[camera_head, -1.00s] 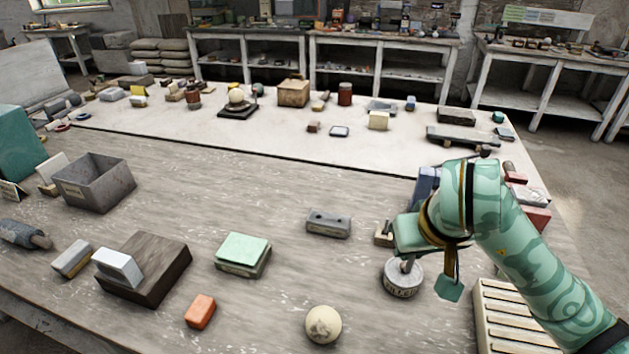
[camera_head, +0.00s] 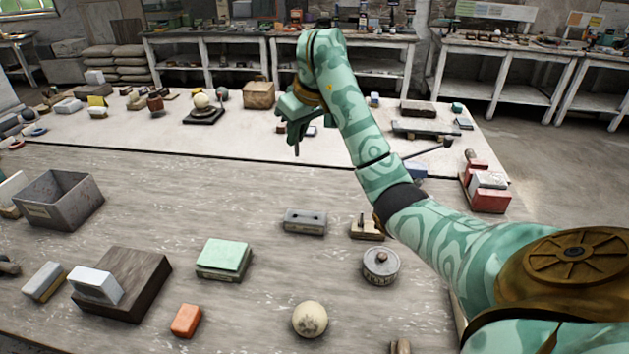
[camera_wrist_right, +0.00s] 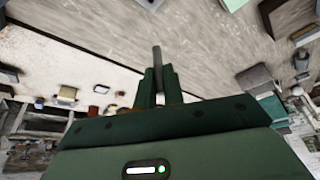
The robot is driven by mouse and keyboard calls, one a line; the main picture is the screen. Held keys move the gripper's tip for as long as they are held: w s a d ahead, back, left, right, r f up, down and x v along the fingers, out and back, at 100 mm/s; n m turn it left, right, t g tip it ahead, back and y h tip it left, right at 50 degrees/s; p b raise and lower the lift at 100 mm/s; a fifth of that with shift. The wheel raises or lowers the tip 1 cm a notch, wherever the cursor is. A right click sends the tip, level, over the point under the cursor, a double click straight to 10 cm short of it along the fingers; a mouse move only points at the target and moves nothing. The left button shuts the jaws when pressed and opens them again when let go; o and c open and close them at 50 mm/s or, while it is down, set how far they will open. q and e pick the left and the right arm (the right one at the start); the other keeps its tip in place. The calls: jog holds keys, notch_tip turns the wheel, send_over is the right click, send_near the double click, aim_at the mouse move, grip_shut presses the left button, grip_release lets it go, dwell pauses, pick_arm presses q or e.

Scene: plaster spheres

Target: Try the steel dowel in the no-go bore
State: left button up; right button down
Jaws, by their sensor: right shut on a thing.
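My right gripper (camera_head: 297,125) is raised over the table's far part, shut on the steel dowel (camera_head: 297,149). The dowel is a thin dark rod that points down from the fingers, with its lower end free. In the right wrist view the dowel (camera_wrist_right: 156,58) stands out between the two green fingers (camera_wrist_right: 155,88). A grey block (camera_head: 304,223) with two dark holes in its top sits on the near table, below and apart from the dowel. I cannot tell which hole is the no-go bore. My left gripper is not in view.
A round grey tin (camera_head: 381,268) and a small wooden block with a peg (camera_head: 367,229) stand right of the holed block. A green-topped block (camera_head: 224,257), an orange block (camera_head: 186,320) and a pale sphere (camera_head: 310,319) lie nearby.

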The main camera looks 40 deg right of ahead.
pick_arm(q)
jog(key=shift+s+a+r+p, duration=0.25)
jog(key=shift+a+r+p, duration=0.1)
pick_arm(e)
jog(key=s+d+f+n, duration=0.1)
jog(key=d+f+n, duration=0.1)
jog(key=f, duration=0.5)
jog(key=s+d+f+n+y, duration=0.1)
jog(key=f+n, duration=0.1)
jog(key=f, duration=0.5)
jog(key=shift+d+y, duration=0.3)
jog(key=shift+d, duration=0.1)
jog(key=shift+f, duration=0.1)
